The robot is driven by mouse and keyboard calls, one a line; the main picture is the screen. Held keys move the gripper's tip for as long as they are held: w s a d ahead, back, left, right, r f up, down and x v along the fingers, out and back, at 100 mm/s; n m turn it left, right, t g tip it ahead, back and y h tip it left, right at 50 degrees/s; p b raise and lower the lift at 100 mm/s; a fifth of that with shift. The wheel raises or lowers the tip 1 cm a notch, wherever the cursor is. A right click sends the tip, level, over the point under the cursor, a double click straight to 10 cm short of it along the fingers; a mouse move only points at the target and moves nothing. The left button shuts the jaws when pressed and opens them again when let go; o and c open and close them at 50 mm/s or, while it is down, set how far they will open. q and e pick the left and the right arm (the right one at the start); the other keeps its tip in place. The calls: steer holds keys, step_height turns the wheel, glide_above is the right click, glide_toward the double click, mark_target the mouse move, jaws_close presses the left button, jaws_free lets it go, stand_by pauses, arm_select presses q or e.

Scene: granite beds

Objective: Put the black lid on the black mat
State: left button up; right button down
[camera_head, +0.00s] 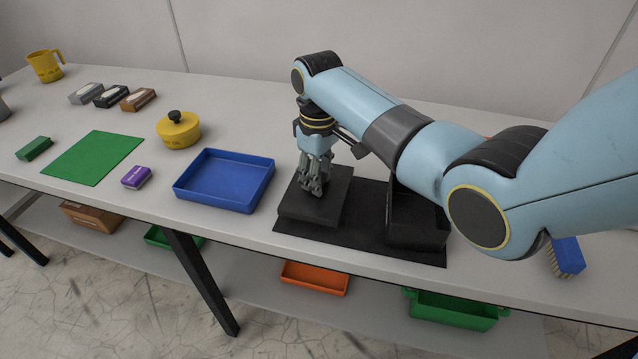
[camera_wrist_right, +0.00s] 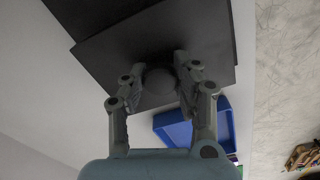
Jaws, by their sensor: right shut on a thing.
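The black lid (camera_head: 335,196) is a flat square plate with a round knob, which shows between the fingers in the right wrist view (camera_wrist_right: 158,78). My right gripper (camera_head: 313,190) points down and is shut on the lid's knob. The lid is over the left end of the black mat (camera_head: 350,237), and its left part reaches past the mat's left edge. I cannot tell whether it touches the mat or hangs just above it. A black box (camera_head: 418,228) stands on the mat's right part, partly hidden by my right arm. My left gripper is not in view.
A blue tray (camera_head: 222,207) lies just left of the lid. Further left are a yellow lidded pot (camera_head: 180,133), a purple box (camera_head: 136,177), a green mat (camera_head: 95,157) and several small blocks. A blue brush (camera_head: 568,256) lies at the right. The table's front edge is close to the mat.

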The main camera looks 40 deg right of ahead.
step_height(320, 180, down, 2)
steer(key=shift+f, duration=0.1)
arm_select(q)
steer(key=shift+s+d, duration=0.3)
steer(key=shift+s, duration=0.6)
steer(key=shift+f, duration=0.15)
arm_select(e)
steer(key=shift+f, duration=0.15)
steer(key=c, duration=1)
jaws_free()
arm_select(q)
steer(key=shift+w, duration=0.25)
arm_select(e)
steer(key=shift+r, duration=0.45)
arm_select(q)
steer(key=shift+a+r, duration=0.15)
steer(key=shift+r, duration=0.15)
arm_select(e)
step_height(320, 180, up, 11)
steer(key=shift+r, duration=0.2)
